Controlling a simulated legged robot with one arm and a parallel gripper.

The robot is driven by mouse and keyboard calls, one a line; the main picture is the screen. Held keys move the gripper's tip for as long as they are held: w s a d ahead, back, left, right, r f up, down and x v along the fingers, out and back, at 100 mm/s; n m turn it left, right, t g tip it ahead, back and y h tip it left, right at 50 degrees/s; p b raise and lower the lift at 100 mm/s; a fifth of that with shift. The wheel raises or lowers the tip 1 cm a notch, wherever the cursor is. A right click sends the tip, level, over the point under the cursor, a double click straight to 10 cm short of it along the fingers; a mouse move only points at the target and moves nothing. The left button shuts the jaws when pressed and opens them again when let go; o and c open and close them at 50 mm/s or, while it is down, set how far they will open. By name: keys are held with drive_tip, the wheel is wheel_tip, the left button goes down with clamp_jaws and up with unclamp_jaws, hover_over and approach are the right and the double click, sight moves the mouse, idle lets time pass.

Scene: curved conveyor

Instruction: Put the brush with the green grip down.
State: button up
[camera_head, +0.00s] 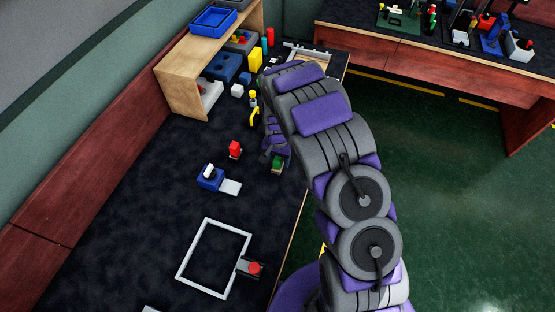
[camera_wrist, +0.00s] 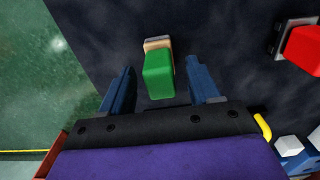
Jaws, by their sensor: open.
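The brush with the green grip (camera_wrist: 158,76) is in the wrist view, with its green grip towards me and a beige and grey end beyond it. It lies between the two blue fingers of my gripper (camera_wrist: 160,68), with a visible gap on each side. The fingers are open and do not appear to touch it. In the head view the brush (camera_head: 278,164) shows as a small green piece at the end of my arm, near the right edge of the dark table. My gripper partly hides it there. I cannot tell exactly how it rests on the table.
A red object (camera_head: 235,149) and a blue block with a white piece (camera_head: 211,178) stand to the left on the dark table (camera_head: 150,190). A grey square frame (camera_head: 180,275) lies nearer. A wooden shelf (camera_head: 172,82) with a blue tray (camera_head: 213,20) stands at the back.

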sight(278, 158)
wheel_tip(278, 158, up, 10)
drive_tip(key=shift+w+f+p, duration=0.1)
drive_tip(key=shift+p, duration=0.95)
drive_tip(key=shift+r, duration=0.6)
drive_tip(key=s+d+r+n, duration=0.1)
drive_tip(key=s+d+r, duration=0.3)
drive_tip(key=s+r, duration=0.4)
drive_tip(key=s+d+r, duration=0.4)
drive_tip(key=s+r, duration=0.3)
drive_tip(key=r, duration=0.2)
drive_tip(key=s+d+r+n+g, duration=0.1)
drive_tip(key=s+r, duration=0.2)
drive_tip(key=s, duration=0.8)
drive_tip(key=s+d+r+n, duration=0.2)
drive_tip(key=s+r, duration=0.1)
drive_tip(key=s, duration=0.9)
drive_tip(key=shift+s+g, duration=0.2)
drive_tip(key=shift+g, duration=0.2)
